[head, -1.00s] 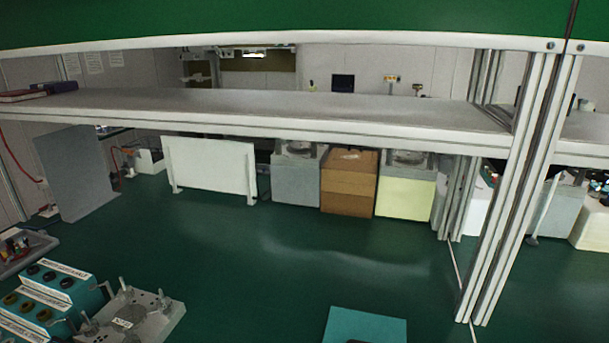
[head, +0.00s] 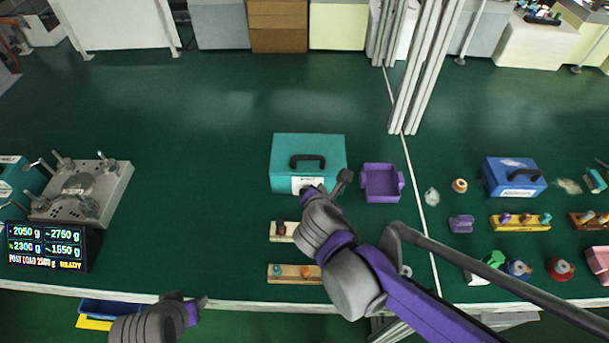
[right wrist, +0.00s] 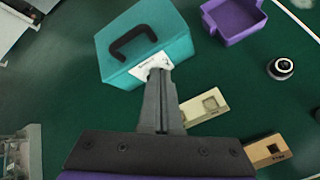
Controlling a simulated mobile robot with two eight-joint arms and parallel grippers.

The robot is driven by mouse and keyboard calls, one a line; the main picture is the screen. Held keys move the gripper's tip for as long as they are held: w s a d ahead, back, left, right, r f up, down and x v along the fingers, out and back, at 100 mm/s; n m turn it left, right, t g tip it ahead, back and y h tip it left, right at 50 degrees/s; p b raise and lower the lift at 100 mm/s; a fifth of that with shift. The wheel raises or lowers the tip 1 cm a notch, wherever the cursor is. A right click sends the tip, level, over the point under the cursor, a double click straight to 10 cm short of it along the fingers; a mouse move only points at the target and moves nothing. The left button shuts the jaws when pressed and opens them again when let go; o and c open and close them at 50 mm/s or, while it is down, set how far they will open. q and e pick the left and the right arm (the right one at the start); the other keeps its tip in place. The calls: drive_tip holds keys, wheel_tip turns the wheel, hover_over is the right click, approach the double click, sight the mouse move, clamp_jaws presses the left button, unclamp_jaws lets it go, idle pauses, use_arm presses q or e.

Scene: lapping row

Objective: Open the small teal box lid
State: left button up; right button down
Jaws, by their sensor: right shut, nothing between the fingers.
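The small teal box (head: 281,146) stands on the green bench with its lid down, a dark handle (head: 307,161) on top and a white label (head: 308,184) on the front. It also shows in the right wrist view (right wrist: 172,24). My right gripper (head: 343,181) is at the box's front right corner in the head view. In the right wrist view its closed, empty fingers (right wrist: 158,80) reach the label at the front edge; I cannot tell whether they touch. My left gripper (head: 198,304) is low at the bench's front edge, its finger opening unclear.
A purple open tray (head: 367,196) sits right of the box. Wooden strips (head: 283,273) with small parts lie in front, partly behind my right arm. A blue box (head: 512,178) stands farther right, beyond the metal posts (head: 422,75).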

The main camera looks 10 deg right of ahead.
drive_tip(key=w+f+n, duration=0.1)
drive_tip(key=w+n, duration=0.1)
drive_tip(key=w, duration=0.1)
drive_tip(key=w+a+f+n+t+b, duration=0.1)
drive_tip(key=w+f+n, duration=0.1)
drive_tip(key=w, duration=0.2)
drive_tip(key=w+f+n, duration=0.1)
drive_tip(key=w+n, duration=0.2)
drive_tip(key=w, duration=0.1)
drive_tip(key=shift+w+a+f+t+b, duration=0.2)
drive_tip(key=shift+w+f+t+b, duration=0.05)
drive_tip(key=shift+t+b, duration=0.15)
use_arm(q)
drive_tip(key=shift+s+f, duration=0.3)
drive_tip(key=shift+f, duration=0.3)
drive_tip(key=shift+s+f, duration=0.3)
drive_tip(key=shift+f, duration=0.3)
drive_tip(key=shift+r, duration=0.1)
use_arm(e)
drive_tip(key=shift+r, duration=0.15)
